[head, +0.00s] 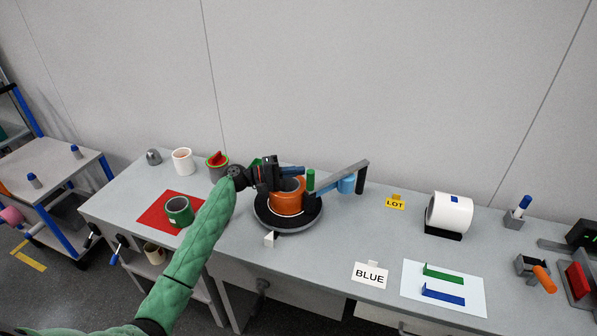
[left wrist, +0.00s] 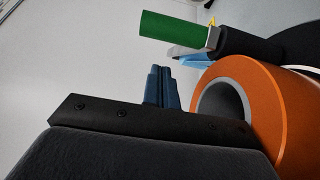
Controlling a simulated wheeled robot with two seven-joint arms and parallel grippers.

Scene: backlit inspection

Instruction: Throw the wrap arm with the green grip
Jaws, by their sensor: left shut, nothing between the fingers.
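An orange roll (head: 288,197) sits on the black turntable. My left gripper (head: 298,171) is shut and empty, over the roll and just left of the green grip. In the left wrist view its fingertips (left wrist: 161,88) are together, apart from the green grip (left wrist: 175,28), with the orange roll (left wrist: 272,105) to the right. My right gripper is not in view.
A green roll (head: 178,210) sits on a red mat (head: 152,217) at left. The bench between turntable and BLUE card is clear.

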